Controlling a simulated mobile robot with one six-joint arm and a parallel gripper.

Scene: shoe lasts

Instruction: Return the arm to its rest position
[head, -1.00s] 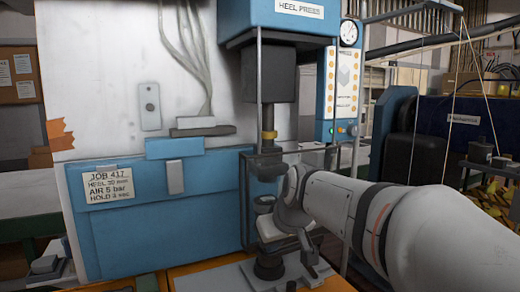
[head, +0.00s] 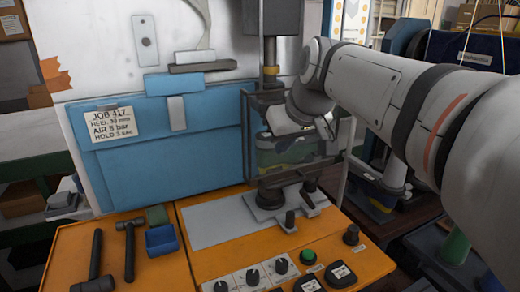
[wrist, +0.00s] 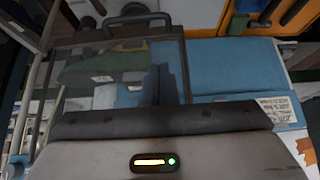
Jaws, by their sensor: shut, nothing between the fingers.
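My arm (head: 390,90) reaches in from the right in the head view, its wrist in front of the heel press. My gripper (wrist: 160,78) shows in the wrist view as two dark fingers close together, shut and empty. In the head view the fingers are hard to make out against the press. The press has a blue front panel (head: 170,155) and a clear, dark-framed guard (head: 290,150) just beyond my wrist. The guard's frame also shows in the wrist view (wrist: 120,46). I cannot tell whether the gripper touches it.
An orange console (head: 215,262) with a green button (head: 308,256) and several knobs stands in front of the press. Two hammers (head: 93,265) and a small blue bin (head: 161,240) lie at its left. A dark blue machine (head: 465,52) stands at the back right.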

